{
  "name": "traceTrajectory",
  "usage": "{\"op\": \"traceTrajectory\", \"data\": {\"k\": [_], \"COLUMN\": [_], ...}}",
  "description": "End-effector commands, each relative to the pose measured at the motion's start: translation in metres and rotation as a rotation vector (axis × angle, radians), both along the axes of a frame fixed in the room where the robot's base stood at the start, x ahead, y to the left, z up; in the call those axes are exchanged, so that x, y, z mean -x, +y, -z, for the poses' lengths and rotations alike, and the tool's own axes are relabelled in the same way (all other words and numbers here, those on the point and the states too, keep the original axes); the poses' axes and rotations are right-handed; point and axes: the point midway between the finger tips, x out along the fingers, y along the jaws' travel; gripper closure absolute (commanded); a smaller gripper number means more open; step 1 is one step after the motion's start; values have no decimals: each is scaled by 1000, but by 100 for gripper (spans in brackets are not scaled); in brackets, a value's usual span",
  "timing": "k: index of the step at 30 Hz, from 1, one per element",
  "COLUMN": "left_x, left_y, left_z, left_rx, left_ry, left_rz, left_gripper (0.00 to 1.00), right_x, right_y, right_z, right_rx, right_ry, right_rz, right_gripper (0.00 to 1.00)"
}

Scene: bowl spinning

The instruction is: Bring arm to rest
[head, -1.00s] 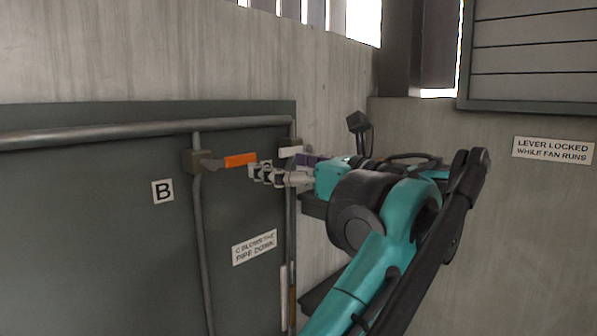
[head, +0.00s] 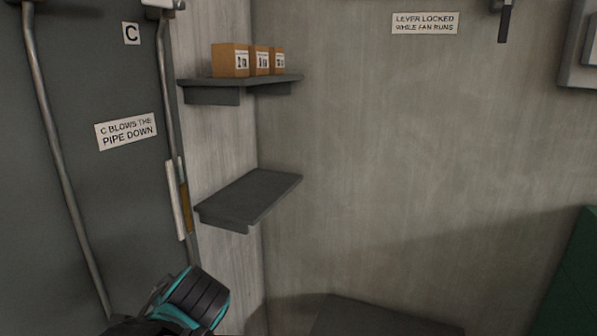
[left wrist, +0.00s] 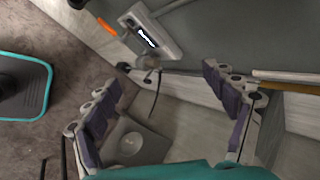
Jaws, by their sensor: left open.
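My left gripper (left wrist: 160,80) shows in the left wrist view with its two grey, purple-padded fingers spread wide and nothing between them. A teal and black part of my arm (head: 190,300) shows at the bottom left of the head view, with no gripper visible there. An orange handle (left wrist: 106,27) is at the upper left of the left wrist view, away from the fingers. My right gripper is in neither view.
A dark panel (head: 80,190) with pipes and a C label stands at left. Two corner shelves (head: 250,197) jut out beside it, the upper one (head: 215,82) carrying small orange-brown boxes (head: 230,60). The wall (head: 400,150) to the right is mostly bare.

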Motion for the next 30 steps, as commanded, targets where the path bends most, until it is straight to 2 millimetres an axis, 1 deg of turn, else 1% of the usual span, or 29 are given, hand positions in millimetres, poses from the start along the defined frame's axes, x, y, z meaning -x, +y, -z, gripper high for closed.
{"op": "traceTrajectory", "data": {"k": [1, 2, 3, 5, 6, 8, 9, 12, 15, 18, 30], "left_x": [9, 14, 20, 30, 36, 44, 49, 58, 64, 67, 68], "left_y": [-3, -7, -12, -20, -26, -35, -41, -53, -61, -66, -67], "left_z": [56, 79, 111, 159, 189, 230, 253, 300, 328, 340, 339], "left_rx": [90, 151, 233, 359, 443, 563, 637, 793, 900, 957, 972], "left_ry": [-39, -65, -99, -151, -184, -231, -257, -314, -350, -367, -371], "left_rz": [-52, -86, -134, -212, -267, -347, -398, -511, -590, -633, -644], "left_gripper": [16, 16, 16, 16, 16, 16, 16, 16, 16, 16, 16], "right_x": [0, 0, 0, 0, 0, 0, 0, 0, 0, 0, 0], "right_y": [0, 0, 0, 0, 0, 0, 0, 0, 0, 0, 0], "right_z": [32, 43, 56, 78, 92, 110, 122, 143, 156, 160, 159], "right_rx": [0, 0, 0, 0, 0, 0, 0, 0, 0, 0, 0], "right_ry": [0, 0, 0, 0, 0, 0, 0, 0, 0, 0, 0], "right_rz": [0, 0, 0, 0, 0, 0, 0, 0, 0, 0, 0], "right_gripper": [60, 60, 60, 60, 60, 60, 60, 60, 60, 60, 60]}}
